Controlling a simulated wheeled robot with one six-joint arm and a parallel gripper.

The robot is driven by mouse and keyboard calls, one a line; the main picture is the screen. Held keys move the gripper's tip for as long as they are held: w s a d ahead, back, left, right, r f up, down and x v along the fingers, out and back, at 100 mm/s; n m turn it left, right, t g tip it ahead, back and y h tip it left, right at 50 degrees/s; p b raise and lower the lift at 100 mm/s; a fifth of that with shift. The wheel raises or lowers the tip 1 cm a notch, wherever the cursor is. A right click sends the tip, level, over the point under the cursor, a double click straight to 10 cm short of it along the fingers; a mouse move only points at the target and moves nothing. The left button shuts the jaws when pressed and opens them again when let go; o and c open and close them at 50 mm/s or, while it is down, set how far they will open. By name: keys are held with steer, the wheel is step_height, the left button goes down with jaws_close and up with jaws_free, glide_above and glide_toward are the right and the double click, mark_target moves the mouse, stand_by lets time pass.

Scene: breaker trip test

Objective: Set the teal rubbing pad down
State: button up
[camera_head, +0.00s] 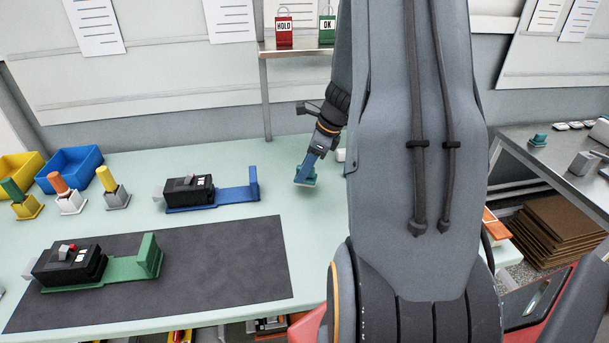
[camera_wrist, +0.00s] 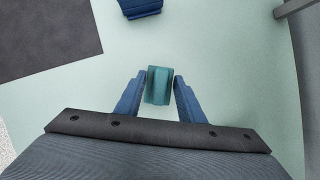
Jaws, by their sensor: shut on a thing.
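The teal rubbing pad (camera_wrist: 159,85) is between the two blue fingers of my gripper (camera_wrist: 160,88) in the wrist view. My gripper is shut on it. In the head view the pad (camera_head: 306,177) shows below my gripper (camera_head: 309,167), over the pale green bench top (camera_head: 225,200), to the right of the blue fixture. I cannot tell whether the pad touches the bench or is held just above it.
A blue fixture with a black breaker (camera_head: 188,189) stands to the left. A green fixture with another breaker (camera_head: 70,264) stands on the dark mat (camera_head: 220,262). Several stamp-like tools and bins (camera_head: 75,166) stand at far left. Bare bench surrounds my gripper.

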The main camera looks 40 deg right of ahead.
steer(key=shift+f, duration=1.45)
steer(key=shift+f, duration=0.1)
steer(key=o, duration=1.1)
steer(key=b+v, duration=0.2)
steer(key=v, duration=1)
steer(key=s+a+n+h, duration=0.1)
steer(key=s+a+n, duration=0.2)
steer(key=a+n, duration=0.6)
steer(key=s+a+f+n+g+h, duration=0.1)
steer(key=s+a+n, duration=0.2)
steer(key=a+n, duration=0.6)
steer(key=s+a+f+n+g+h, duration=0.1)
steer(key=s+a+n, duration=0.3)
steer(key=a+n, duration=0.5)
steer(key=shift+a+n, duration=0.2)
steer(key=shift+n, duration=0.1)
